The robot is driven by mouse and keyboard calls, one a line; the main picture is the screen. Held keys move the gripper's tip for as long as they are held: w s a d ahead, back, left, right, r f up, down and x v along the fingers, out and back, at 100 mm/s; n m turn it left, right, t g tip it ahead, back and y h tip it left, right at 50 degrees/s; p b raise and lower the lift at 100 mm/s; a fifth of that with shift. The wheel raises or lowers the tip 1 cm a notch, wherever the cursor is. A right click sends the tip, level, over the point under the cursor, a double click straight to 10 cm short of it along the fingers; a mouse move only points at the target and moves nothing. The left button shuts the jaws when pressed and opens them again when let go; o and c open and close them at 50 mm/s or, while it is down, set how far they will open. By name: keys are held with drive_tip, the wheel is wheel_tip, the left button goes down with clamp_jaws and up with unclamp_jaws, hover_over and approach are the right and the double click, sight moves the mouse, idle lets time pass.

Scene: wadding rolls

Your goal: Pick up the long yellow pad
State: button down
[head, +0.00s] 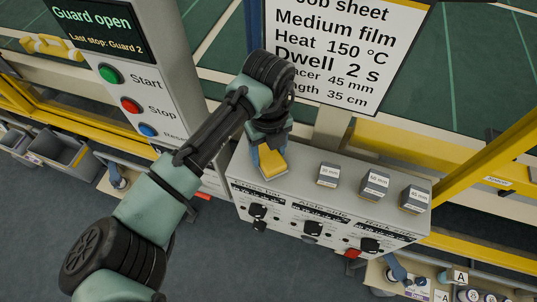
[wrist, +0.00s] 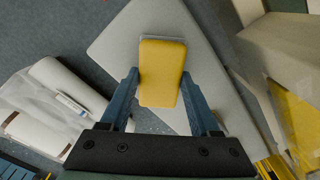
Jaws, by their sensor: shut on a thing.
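The long yellow pad (head: 272,164) is at the left end of the grey control box's top in the head view, with a pale edge showing at its near end. In the wrist view the yellow pad (wrist: 162,72) lies lengthwise between the blue fingers, a grey strip along its far edge. My gripper (head: 267,153) reaches down from above and is shut on the pad. The fingers show on both sides of it in the wrist view (wrist: 160,84). I cannot tell whether the pad touches the surface under it.
The grey control box (head: 300,178) carries three small labelled blocks, at left (head: 328,175), middle (head: 374,184) and right (head: 415,198). Knobs line its front. A job sheet (head: 345,45) stands behind. A panel with buttons (head: 130,75) stands left. A yellow post (head: 490,160) rises at right.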

sight(268, 155)
drive_tip(key=shift+r, duration=0.1)
drive_tip(key=shift+s+r+b, duration=0.1)
drive_tip(key=shift+r+b, duration=0.05)
drive_tip(key=shift+b, duration=0.35)
wheel_tip(268, 155, up, 6)
drive_tip(key=shift+b, duration=1.05)
drive_tip(key=s+a+b, duration=0.2)
drive_tip(key=s+a, duration=0.1)
drive_tip(key=s, duration=0.6)
drive_tip(key=s+a+b, duration=0.2)
drive_tip(key=s+a, duration=0.1)
drive_tip(key=s, duration=0.7)
drive_tip(key=shift+r, duration=0.3)
drive_tip(key=shift+a, duration=0.1)
drive_tip(key=c, duration=0.8)
unclamp_jaws()
drive_tip(key=shift+w, duration=0.1)
drive_tip(key=c, duration=0.5)
